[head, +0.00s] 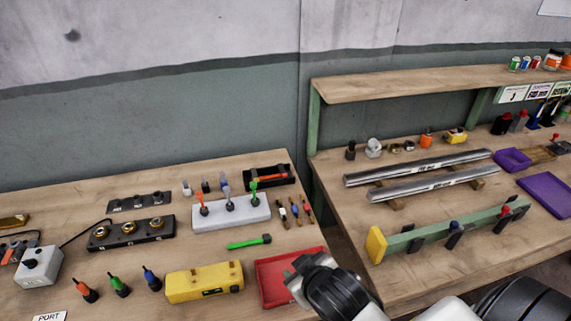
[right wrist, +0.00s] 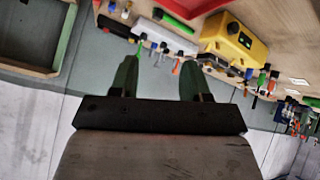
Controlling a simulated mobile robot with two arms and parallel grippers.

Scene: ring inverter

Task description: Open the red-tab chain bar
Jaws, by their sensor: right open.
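On the right bench in the head view, a long green bar (head: 425,236) with a yellow end plate (head: 376,245) carries dark upright pieces. One has a red top (head: 505,211) near the bar's far right end, and one has a blue top (head: 454,226) nearer its middle. I cannot tell whether the red-topped piece is open or closed. My right gripper (head: 303,268) is at the bottom centre, left of the green bar and well apart from it. In the right wrist view its two fingers (right wrist: 158,80) are spread with nothing between them. My left gripper is out of view.
Two silver rails (head: 420,175) lie behind the green bar. A purple tray (head: 546,194) is to its right. A red tray (head: 288,276) and a yellow box (head: 204,282) are on the left bench near my right gripper. A gap separates the benches.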

